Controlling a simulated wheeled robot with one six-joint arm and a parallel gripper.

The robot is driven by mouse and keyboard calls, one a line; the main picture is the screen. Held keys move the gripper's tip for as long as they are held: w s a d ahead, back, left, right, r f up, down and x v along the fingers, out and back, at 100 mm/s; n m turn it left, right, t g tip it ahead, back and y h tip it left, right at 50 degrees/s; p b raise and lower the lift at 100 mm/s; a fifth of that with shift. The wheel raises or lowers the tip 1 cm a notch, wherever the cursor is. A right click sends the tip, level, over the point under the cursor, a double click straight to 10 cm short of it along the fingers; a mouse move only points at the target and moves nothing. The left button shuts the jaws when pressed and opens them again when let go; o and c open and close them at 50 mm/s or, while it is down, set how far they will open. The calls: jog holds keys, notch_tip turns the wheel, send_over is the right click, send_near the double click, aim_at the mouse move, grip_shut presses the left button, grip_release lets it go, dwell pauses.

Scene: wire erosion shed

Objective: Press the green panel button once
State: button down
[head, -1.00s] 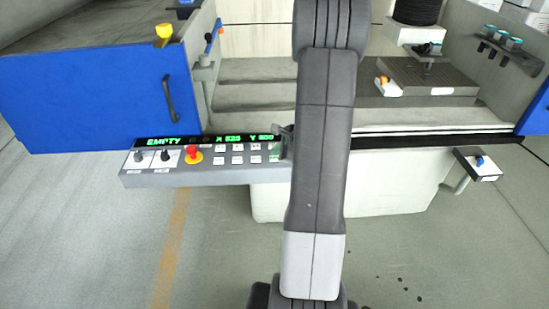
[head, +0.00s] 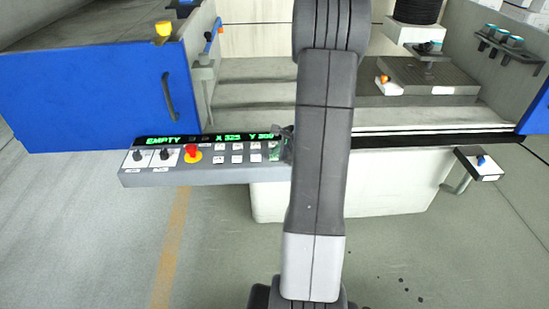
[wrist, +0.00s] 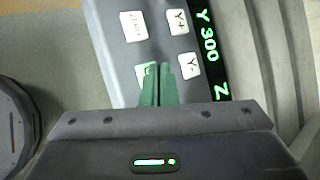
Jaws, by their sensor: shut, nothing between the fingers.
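The grey control panel (head: 215,175) sits at the front of the machine, left of my arm. A green button (head: 274,153) is at the right end of its key rows, partly covered by my gripper (head: 278,142). In the wrist view, my gripper (wrist: 160,68) is shut and empty, with its greenish fingers over the panel. The green button (wrist: 146,71) shows just beyond and left of the fingertips, partly hidden by them. Whether the tips touch it I cannot tell.
White keys marked Y+ (wrist: 178,22) and Y- (wrist: 188,70) lie close to the fingers. A red stop knob (head: 192,152) on a yellow base and dark knobs (head: 165,155) are on the panel's left. A blue door (head: 90,100) stands behind it. The floor in front is clear.

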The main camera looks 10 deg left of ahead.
jog(key=shift+f+b, duration=0.35)
jog(key=shift+b, duration=0.1)
dwell(0.5)
jog(key=shift+r, duration=0.15)
jog(key=shift+r+p, duration=0.6)
jog(key=shift+r, duration=0.05)
jog(key=shift+r+p, duration=1.9)
jog(key=shift+r, duration=0.65)
